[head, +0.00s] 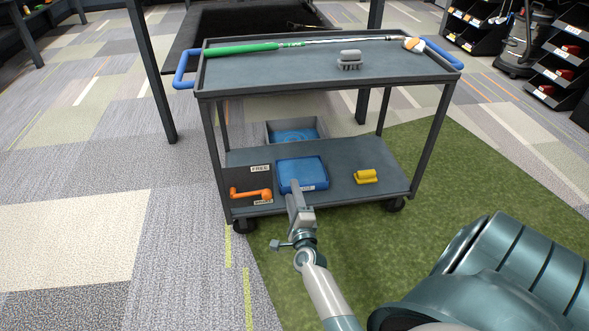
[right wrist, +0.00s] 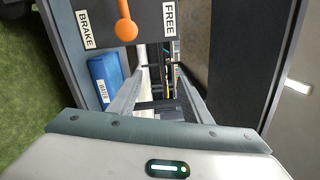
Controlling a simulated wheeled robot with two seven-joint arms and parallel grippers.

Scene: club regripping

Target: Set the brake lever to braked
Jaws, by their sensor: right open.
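The orange brake lever (head: 250,192) sits on a dark panel at the left end of the cart's lower shelf. It lies roughly level, between a FREE label (head: 260,168) above and a BRAKE label (head: 263,202) below. In the right wrist view the lever's rounded orange end (right wrist: 126,30) shows between the BRAKE label (right wrist: 85,30) and the FREE label (right wrist: 169,17); its upper part is cut off. My right gripper (head: 295,196) is open and empty, in front of the shelf and right of the lever, apart from it. Its two fingers show in the right wrist view (right wrist: 162,80). My left gripper is not in view.
A blue box (head: 302,172), labelled WATER in the wrist view, is close behind my right gripper. A yellow object (head: 366,176) lies farther right. The cart's top shelf (head: 290,75) carries a green-gripped club (head: 250,48) and a grey brush (head: 349,60).

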